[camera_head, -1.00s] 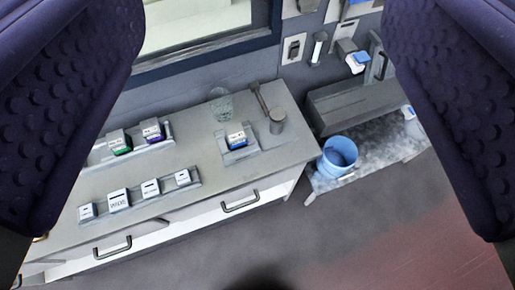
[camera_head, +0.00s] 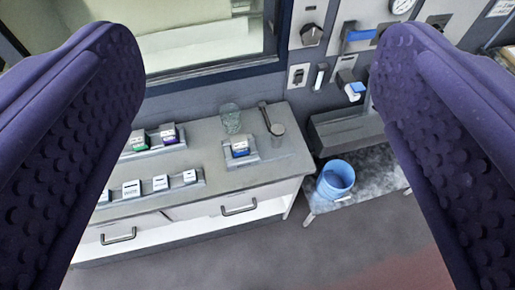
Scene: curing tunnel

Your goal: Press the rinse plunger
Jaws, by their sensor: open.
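My gripper (camera_head: 256,45) is open and empty, with a purple studded finger at each side of the view. Between the fingers, well beyond them, a small white wall fitting with a blue part (camera_head: 352,88) sits above a grey trough (camera_head: 345,130). I cannot tell for certain whether this fitting is the rinse plunger. My gripper touches nothing in view. The right finger is close to this fitting in the picture and hides part of the wall beside it.
A blue bucket (camera_head: 335,180) stands below the trough. The floor in front is clear.

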